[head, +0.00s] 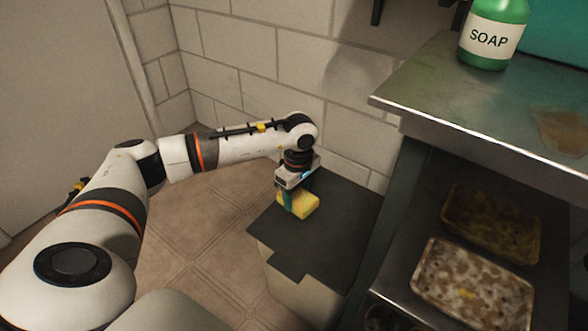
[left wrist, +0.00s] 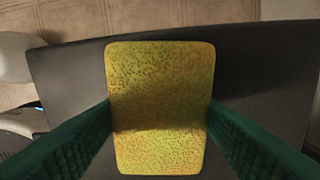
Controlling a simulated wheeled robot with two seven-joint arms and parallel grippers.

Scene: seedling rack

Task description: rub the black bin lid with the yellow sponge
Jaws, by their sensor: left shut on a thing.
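The yellow sponge (head: 304,204) is at the black bin lid (head: 318,240), near the lid's left side in the head view. My left gripper (head: 288,204) points down from above and is shut on the sponge. In the left wrist view the sponge (left wrist: 160,75) sits between the two green fingers (left wrist: 160,130), with the dark lid (left wrist: 70,75) behind it. I cannot tell for certain whether the sponge's underside touches the lid. My right gripper is not in view.
A metal counter (head: 430,85) stands to the right of the bin, with a green soap bottle (head: 492,35) on it. Two dirty trays (head: 420,285) (head: 480,215) lie on the shelf below. A tiled wall (head: 240,50) is behind the bin. Open floor (head: 195,235) lies to the left.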

